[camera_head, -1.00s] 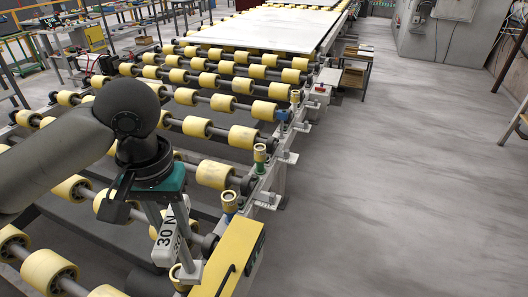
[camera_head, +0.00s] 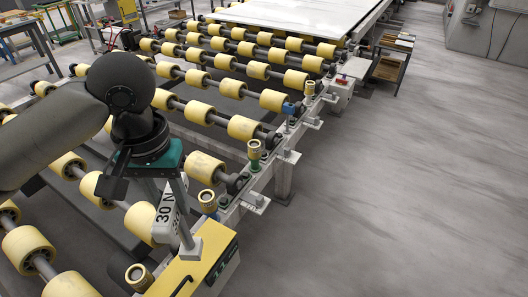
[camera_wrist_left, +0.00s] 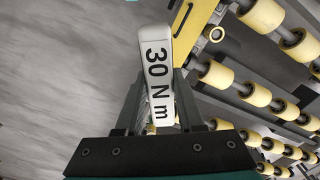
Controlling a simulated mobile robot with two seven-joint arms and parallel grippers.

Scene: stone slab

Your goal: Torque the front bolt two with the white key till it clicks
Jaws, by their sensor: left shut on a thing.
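My left gripper (camera_head: 186,238) is shut on a white key (camera_head: 164,219) marked "30 N", held over the near end of the roller frame. Small upright fittings with brass-coloured tops line the frame's side rail: one near the yellow case (camera_head: 139,276), one with a blue collar (camera_head: 207,203), one with a green collar (camera_head: 254,152). I cannot tell which part is front bolt two. My right gripper is out of view.
A yellow case (camera_head: 207,262) with a black handle is at the near end of the rail, close under the gripper. Yellow rollers (camera_head: 203,166) fill the frame to the left. A pale slab (camera_head: 300,14) lies at the far end.

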